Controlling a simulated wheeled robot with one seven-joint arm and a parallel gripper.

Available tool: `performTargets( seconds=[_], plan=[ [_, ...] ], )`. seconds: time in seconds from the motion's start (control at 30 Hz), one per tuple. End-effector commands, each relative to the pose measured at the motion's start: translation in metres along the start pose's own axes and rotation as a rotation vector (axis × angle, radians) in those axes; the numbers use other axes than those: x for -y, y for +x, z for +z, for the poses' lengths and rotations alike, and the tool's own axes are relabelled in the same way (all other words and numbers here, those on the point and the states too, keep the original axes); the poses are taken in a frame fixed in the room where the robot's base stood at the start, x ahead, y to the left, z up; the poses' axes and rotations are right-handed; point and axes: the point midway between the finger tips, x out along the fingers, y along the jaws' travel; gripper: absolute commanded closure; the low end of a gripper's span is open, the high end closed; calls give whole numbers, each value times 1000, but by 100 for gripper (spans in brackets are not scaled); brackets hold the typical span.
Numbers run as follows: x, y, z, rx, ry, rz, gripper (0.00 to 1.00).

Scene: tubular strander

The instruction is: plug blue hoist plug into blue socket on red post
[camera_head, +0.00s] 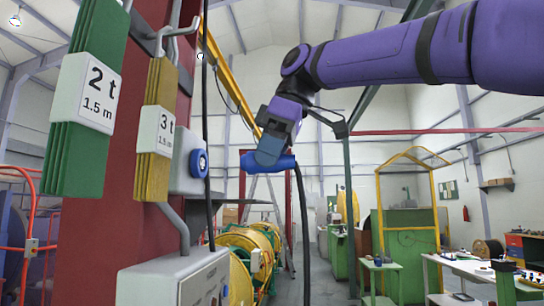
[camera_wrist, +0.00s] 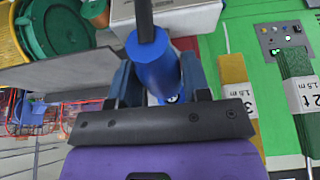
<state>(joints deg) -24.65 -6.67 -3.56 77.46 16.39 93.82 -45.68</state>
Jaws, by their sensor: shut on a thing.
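My gripper (camera_head: 271,150) is shut on the blue hoist plug (camera_head: 285,162), high in the middle of the head view. A black cable (camera_head: 304,225) hangs down from the plug's right end. In the wrist view the plug (camera_wrist: 156,70) sits between both fingers, with its black cable running to the top edge. The blue socket (camera_head: 199,162) is a round fitting on a grey box (camera_head: 183,160) on the red post (camera_head: 103,165). It is left of the plug, with a clear gap between them in the picture. I cannot make out the socket in the wrist view.
Green 2 t slings (camera_head: 102,40) and yellow 3 t slings (camera_head: 158,85) hang on the post, left of the socket. A black cable (camera_head: 206,120) hangs just beside the socket. A grey control box (camera_head: 170,280) is below. A stepladder (camera_head: 262,190) stands behind.

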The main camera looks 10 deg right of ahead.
Motion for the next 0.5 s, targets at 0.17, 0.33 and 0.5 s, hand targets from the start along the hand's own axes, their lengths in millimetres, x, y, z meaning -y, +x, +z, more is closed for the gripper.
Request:
performTargets(
  seconds=[0.17,0.33,0.5],
  plan=[
    [0,0,0,0,0,0,83],
    [0,2,-4,0,0,0,83],
    [0,6,-14,1,0,-1,83]
  ],
)
